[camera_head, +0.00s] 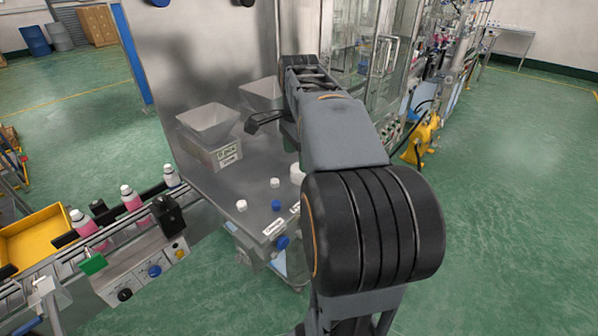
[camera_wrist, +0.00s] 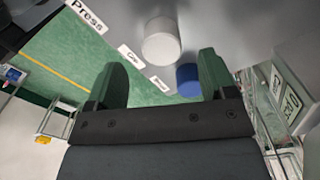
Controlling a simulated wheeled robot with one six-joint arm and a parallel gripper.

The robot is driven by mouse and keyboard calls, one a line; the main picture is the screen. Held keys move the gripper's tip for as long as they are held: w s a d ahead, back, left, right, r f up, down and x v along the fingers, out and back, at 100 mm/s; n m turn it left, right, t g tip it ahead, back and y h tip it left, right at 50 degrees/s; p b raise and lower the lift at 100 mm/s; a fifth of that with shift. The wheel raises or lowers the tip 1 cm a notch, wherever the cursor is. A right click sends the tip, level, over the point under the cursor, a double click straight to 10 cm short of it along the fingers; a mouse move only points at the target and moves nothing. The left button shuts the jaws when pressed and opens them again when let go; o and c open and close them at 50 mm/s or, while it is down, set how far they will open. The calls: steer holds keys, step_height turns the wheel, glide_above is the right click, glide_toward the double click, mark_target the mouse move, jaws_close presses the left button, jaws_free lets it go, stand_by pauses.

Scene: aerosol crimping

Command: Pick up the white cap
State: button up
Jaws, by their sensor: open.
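In the wrist view, a white round cap (camera_wrist: 161,42) stands on the grey table, beyond the fingertips and roughly centred between them. A blue cap (camera_wrist: 188,80) sits close to it, nearer the right finger. My gripper (camera_wrist: 161,72) is open, its two green fingers apart with nothing held. In the head view, small white caps (camera_head: 241,205) and (camera_head: 275,183) stand on the table with a blue cap (camera_head: 276,205). A larger white piece (camera_head: 297,173) is partly hidden by my arm. I cannot tell which white one the wrist view shows.
The metal table (camera_head: 255,230) has labels on its front edge. Hoppers (camera_head: 210,130) stand at its back. A conveyor (camera_head: 150,215) with pink bottles (camera_head: 131,198) and a yellow tray (camera_head: 35,235) lie to the left. Glass-doored machinery (camera_head: 365,50) stands behind my arm.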

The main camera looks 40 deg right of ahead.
steer(key=shift+w+f+p, duration=0.1)
steer(key=shift+f+p, duration=0.2)
steer(key=shift+f, duration=2.45)
steer(key=c, duration=1)
steer(key=shift+r, duration=0.1)
